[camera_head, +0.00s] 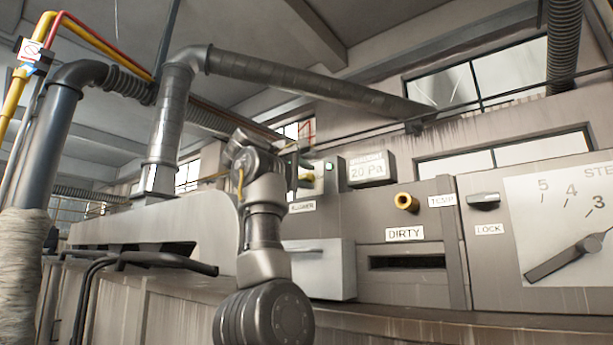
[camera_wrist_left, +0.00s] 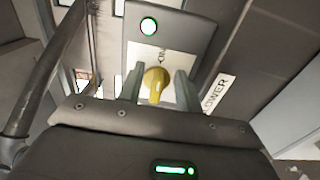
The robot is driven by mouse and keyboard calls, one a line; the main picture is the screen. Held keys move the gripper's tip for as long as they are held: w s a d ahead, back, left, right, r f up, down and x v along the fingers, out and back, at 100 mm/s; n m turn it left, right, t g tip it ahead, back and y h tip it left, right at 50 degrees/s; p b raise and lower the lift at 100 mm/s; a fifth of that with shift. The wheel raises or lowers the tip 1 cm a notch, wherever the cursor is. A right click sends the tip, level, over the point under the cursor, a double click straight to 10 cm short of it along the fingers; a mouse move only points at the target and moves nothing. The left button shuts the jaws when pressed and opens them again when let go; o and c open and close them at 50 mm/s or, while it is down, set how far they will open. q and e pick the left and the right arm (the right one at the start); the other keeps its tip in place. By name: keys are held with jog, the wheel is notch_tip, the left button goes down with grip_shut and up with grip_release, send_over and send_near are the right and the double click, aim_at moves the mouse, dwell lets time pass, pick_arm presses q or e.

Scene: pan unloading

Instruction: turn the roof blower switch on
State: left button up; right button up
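The blower switch is a yellow knob (camera_wrist_left: 156,82) on a pale plate of a grey box (camera_wrist_left: 185,38). In the left wrist view it sits between the fingers of my left gripper (camera_wrist_left: 160,88), which are apart with a gap showing beside the knob. A pale mark shows on the knob's near side. A partly legible "ON" is printed above it, and a green lamp (camera_wrist_left: 148,26) on the box looks lit. In the head view my left gripper (camera_head: 297,166) is at the switch box (camera_head: 328,172), with its fingers hard to make out. My right gripper is out of view.
A "BLOWER" label (camera_wrist_left: 216,94) is beside the box. To the right in the head view are a "20 Pa" display (camera_head: 369,169), a yellow-ringed fitting (camera_head: 406,202), a "DIRTY" slot (camera_head: 407,262) and a large dial (camera_head: 565,220). A dark bar (camera_head: 168,262) is left of my arm.

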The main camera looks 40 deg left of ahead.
pick_arm(q)
jog(key=shift+s, duration=0.1)
jog(key=shift+s+f+b, duration=0.1)
jog(key=shift+s+b, duration=0.3)
jog(key=s+b, duration=0.4)
jog(key=s, duration=0.5)
jog(key=shift+s, duration=0.4)
jog(key=shift+w+d, duration=0.1)
jog(key=shift+d, duration=0.05)
